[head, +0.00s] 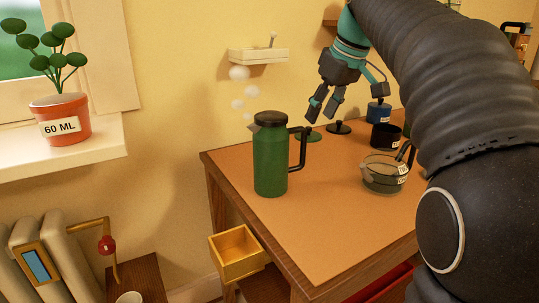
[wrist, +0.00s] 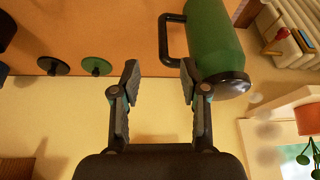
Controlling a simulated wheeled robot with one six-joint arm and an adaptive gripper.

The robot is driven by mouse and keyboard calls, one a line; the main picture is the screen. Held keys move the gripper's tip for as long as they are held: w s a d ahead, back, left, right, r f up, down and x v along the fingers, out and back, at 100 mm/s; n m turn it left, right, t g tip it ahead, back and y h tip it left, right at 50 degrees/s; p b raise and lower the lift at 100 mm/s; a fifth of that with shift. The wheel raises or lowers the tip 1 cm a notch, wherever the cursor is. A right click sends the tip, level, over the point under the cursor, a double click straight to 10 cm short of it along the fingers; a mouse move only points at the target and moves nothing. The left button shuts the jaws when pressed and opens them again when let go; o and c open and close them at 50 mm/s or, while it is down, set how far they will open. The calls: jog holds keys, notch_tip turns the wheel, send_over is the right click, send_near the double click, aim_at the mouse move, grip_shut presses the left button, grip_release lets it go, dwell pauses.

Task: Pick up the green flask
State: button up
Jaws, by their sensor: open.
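The green flask (head: 270,158) stands upright on the orange-topped desk (head: 330,235), near its left back edge. It has a dark lid and a dark handle on its right side. My gripper (head: 324,112) is open and empty, above the back of the desk, to the right of the flask and apart from it. In the wrist view the flask (wrist: 213,40) appears at the upper right, its dark lid beside the right finger. My open gripper (wrist: 158,82) shows there with nothing between its fingers.
A glass jug (head: 382,178), a black cup (head: 385,136) and a blue cup (head: 378,113) stand on the desk's right side. Two small lids (wrist: 96,66) lie at the back. A yellow drawer (head: 237,252) juts out at the left. A small shelf (head: 258,55) is on the wall.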

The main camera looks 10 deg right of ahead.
aim_at(305, 142)
jog(key=shift+a+b+x, duration=0.15)
jog(key=shift+b+x, duration=0.2)
jog(key=shift+x, duration=2.6)
jog(key=shift+a+b+x, duration=0.1)
jog(key=shift+b+x, duration=0.25)
jog(key=shift+x, duration=2.55)
jog(key=shift+s, duration=0.2)
grip_shut()
